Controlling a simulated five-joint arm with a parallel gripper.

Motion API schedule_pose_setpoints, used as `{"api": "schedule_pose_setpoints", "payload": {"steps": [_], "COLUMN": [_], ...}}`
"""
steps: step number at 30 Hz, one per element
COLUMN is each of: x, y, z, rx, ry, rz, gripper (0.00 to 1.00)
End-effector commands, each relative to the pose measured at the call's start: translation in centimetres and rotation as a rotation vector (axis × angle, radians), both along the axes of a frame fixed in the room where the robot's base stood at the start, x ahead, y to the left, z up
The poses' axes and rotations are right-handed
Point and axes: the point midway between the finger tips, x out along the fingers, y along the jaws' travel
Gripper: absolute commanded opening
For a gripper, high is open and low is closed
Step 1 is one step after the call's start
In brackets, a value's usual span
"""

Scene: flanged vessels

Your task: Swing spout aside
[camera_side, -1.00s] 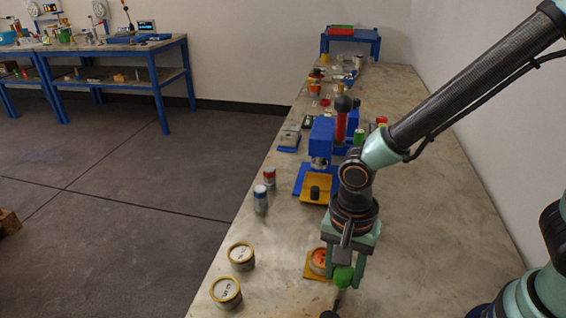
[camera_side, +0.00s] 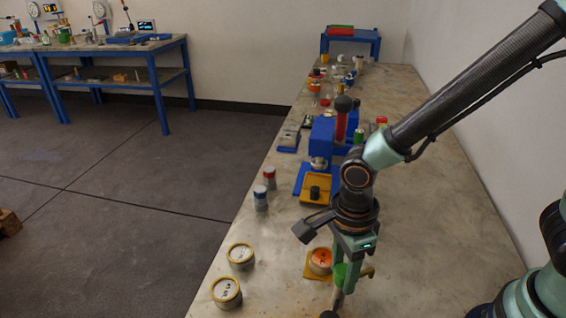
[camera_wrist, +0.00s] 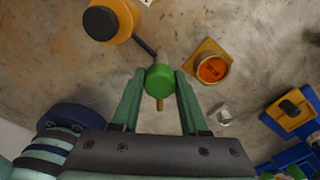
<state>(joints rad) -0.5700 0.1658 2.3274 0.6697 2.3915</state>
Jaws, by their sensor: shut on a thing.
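My gripper (camera_wrist: 159,77) is shut on a round green knob (camera_wrist: 158,82), with one finger on each side of it. In the side view my gripper (camera_side: 345,280) and the green knob (camera_side: 339,273) are low, near the front of the bench. A dark rod runs from the knob to an orange-yellow body with a black cap (camera_wrist: 101,23). A short brass-coloured stub (camera_wrist: 160,104), perhaps the spout, sticks out from the knob on the side away from that body. In the side view the stub (camera_side: 367,272) points right. The fingers hide part of the knob.
A cup with an orange top (camera_side: 320,258) stands on a yellow plate beside the knob. Two yellow-rimmed tins (camera_side: 240,256) stand left. A blue press (camera_side: 322,135) with a yellow tray stands behind. The bench right of my gripper is clear.

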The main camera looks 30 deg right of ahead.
Motion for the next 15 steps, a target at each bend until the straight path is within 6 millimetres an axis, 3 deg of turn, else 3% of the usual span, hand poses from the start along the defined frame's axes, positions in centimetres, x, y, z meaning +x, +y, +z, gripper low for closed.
{"api": "schedule_pose_setpoints", "payload": {"steps": [15], "x": [0.08], "y": [-0.18], "z": [-0.07], "rx": [0.0], "ry": [-0.002], "rz": [-0.085], "gripper": [0.0]}}
